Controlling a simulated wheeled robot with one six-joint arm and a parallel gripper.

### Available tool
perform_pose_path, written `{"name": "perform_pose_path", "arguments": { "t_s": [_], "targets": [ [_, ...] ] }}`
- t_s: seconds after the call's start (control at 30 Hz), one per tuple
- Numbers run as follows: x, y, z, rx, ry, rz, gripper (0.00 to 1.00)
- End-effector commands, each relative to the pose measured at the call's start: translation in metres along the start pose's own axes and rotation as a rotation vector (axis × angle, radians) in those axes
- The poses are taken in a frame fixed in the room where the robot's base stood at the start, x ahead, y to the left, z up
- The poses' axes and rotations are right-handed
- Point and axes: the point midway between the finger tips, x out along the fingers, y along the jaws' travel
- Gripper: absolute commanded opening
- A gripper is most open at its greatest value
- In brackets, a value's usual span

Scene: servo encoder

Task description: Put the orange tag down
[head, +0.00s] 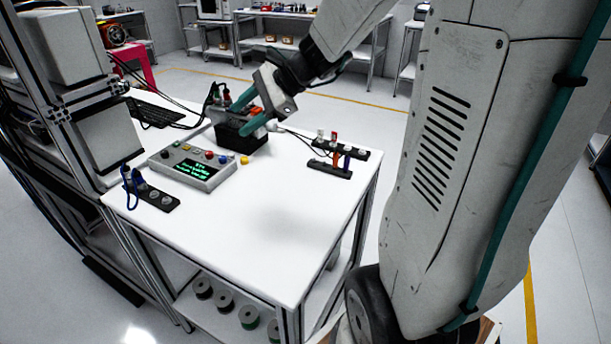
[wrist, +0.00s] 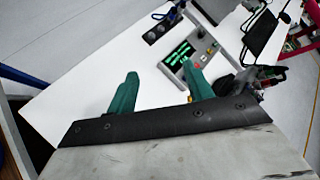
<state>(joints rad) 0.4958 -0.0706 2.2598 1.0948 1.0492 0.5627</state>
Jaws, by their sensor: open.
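My gripper (head: 239,119) has two teal fingers and is over the back of the white table, just above a black box. The fingers are apart. In the wrist view my gripper (wrist: 162,75) has nothing between its fingers. A small orange piece (head: 256,110) shows at the black box (head: 240,141), close beside the fingers; I cannot tell whether it touches them or whether it is the tag.
A grey console (head: 192,167) with a green-lit screen and coloured buttons stands left of the box. A black strip with a blue cable (head: 152,195) lies at the left. A keyboard (head: 155,112) is at the back. The table's front middle (head: 265,235) is clear.

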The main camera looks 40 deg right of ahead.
Motion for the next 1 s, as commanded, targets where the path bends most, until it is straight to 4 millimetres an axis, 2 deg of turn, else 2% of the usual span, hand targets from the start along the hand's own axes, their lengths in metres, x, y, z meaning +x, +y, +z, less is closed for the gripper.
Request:
{"name": "perform_pose_path", "arguments": {
  "t_s": [0.03,0.1,0.2,0.3,0.4,0.5,0.63,1.0],
  "targets": [
    [0.0,0.029,0.03,-0.17,0.015,0.089,0.51],
    [-0.004,0.07,0.055,-0.397,0.038,0.216,0.51],
    [-0.017,0.127,0.077,-0.717,0.07,0.392,0.51],
    [-0.037,0.175,0.083,-1.022,0.105,0.56,0.51],
    [-0.058,0.21,0.079,-1.276,0.142,0.705,0.51],
    [-0.076,0.23,0.072,-1.459,0.175,0.817,0.51],
    [-0.089,0.242,0.064,-1.592,0.204,0.902,0.51],
    [-0.093,0.244,0.061,-1.623,0.213,0.929,0.51]
  ]
}}
